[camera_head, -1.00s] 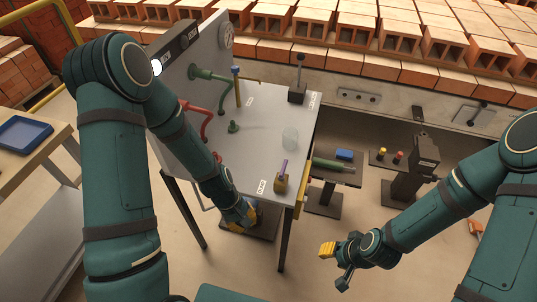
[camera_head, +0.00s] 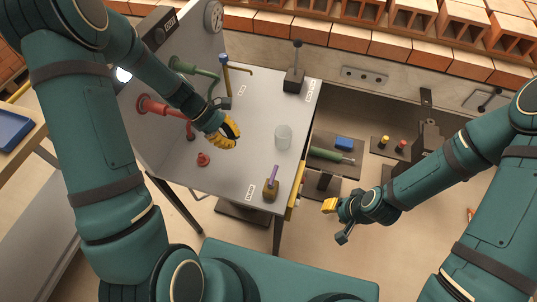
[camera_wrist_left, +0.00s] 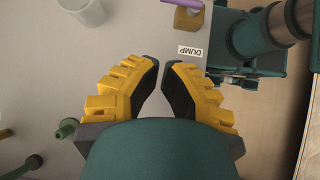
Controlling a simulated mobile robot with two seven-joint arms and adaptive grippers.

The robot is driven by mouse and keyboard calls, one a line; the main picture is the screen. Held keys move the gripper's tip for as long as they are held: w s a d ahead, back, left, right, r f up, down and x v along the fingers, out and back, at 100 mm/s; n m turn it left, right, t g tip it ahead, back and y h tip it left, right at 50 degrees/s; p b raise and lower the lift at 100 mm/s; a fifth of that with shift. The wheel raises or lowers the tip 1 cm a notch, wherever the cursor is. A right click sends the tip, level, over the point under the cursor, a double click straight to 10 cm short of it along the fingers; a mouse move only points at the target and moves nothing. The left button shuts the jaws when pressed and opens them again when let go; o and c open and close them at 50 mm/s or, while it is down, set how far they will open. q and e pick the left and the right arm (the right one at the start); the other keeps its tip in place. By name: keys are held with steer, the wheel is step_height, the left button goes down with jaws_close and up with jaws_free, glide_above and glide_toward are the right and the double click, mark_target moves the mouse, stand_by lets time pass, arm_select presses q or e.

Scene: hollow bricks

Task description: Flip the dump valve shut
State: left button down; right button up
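The dump valve is a small brass-coloured block (camera_head: 270,190) with a purple lever (camera_head: 275,174) standing up from it, near the table's front right corner. In the left wrist view the block (camera_wrist_left: 188,20) and part of the lever (camera_wrist_left: 182,3) show at the top edge, beside a label (camera_wrist_left: 190,51) reading DUMP. My left gripper (camera_head: 232,134) is above the tabletop, behind and left of the valve, apart from it. Its yellow fingers (camera_wrist_left: 160,64) converge with their tips nearly together, holding nothing. My right gripper (camera_head: 335,220) is open and empty, right of the table.
A clear cup (camera_head: 283,136) stands behind the valve. A black lever box (camera_head: 294,80) stands at the back right. The tabletop around the valve is clear.

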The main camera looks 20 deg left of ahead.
mark_target(273, 177)
arm_select(q)
steer(key=b+x, duration=0.1)
steer(key=x, duration=0.8)
steer(key=shift+s+d+f+b, duration=0.1)
steer(key=shift+s+b, duration=0.1)
steer(key=shift+b, duration=0.1)
steer(key=d, duration=0.1)
steer(key=d+f, duration=0.1)
steer(key=d, duration=0.1)
steer(key=shift+d, duration=0.15)
steer(key=shift+d+f, duration=0.15)
steer(key=shift+d, duration=0.4)
steer(key=shift+w+d+m+g+p, duration=0.15)
steer(key=shift+d+m+g+p, duration=0.45)
steer(key=shift+m, duration=0.4)
